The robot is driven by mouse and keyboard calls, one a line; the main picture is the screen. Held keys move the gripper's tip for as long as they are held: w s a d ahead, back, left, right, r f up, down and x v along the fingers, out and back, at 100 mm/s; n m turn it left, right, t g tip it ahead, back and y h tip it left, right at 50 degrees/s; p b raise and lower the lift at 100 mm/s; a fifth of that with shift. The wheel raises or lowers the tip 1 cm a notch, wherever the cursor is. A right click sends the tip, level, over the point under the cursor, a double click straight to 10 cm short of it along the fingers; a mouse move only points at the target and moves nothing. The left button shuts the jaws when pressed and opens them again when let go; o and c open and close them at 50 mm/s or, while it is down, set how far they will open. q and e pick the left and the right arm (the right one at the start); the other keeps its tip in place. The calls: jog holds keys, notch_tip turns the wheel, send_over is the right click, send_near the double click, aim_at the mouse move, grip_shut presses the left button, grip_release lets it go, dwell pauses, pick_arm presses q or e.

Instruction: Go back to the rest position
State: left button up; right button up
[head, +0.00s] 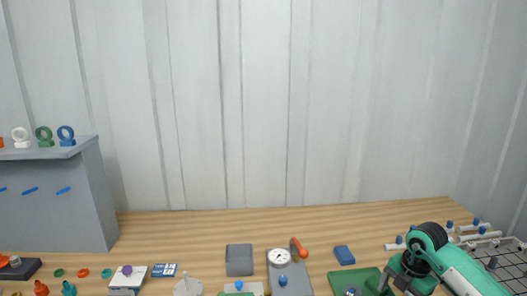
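My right arm comes in from the lower right, green and white with a ribbed black joint. The end of my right gripper (386,280) shows as a dark part near the bottom edge, over or beside a green plate (340,277). Its fingertips are too small and partly cut off, so I cannot tell whether they are open or hold anything. My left arm and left gripper are not in view.
A grey shelf unit (82,200) with rings stands at left. A gauge panel (288,262) with an orange handle, a grey block (239,260) and a blue block (344,255) are at centre. White tubes (470,237) and a rack (512,262) lie right. The table's back strip (220,222) is clear.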

jog(key=s+a+n+t+y, duration=0.1)
jog(key=a+n+t+y, duration=0.15)
jog(key=a+y, duration=1.1)
jog(key=s+a+r+m+t+y, duration=0.3)
jog(key=a+r+t, duration=0.5)
jog(key=a+r, duration=0.3)
jog(key=d+m+t+h, duration=0.7)
jog(key=m+t+h, duration=0.3)
jog(key=m, duration=0.3)
jog(key=s+d+f+m+g+h, duration=0.5)
jog(key=d+f+m+h, duration=0.3)
jog(key=f, duration=0.4)
jog(key=s+a+f+g, duration=0.1)
jog(key=s+f+g, duration=0.5)
jog(key=s, duration=0.5)
jog(key=s+a+f+g, duration=0.2)
jog(key=s+f+g, duration=0.45)
jog(key=s, duration=0.45)
notch_tip(320, 180, down, 32)
jog(key=r+g, duration=0.1)
jog(key=s+d+f, duration=0.2)
jog(key=s+f, duration=0.7)
jog(key=s+d+f+g, duration=0.1)
jog(key=s+f, duration=0.9)
jog(key=shift+s+d+f, duration=0.2)
jog(key=shift+s+d, duration=0.05)
jog(key=shift+d, duration=0.1)
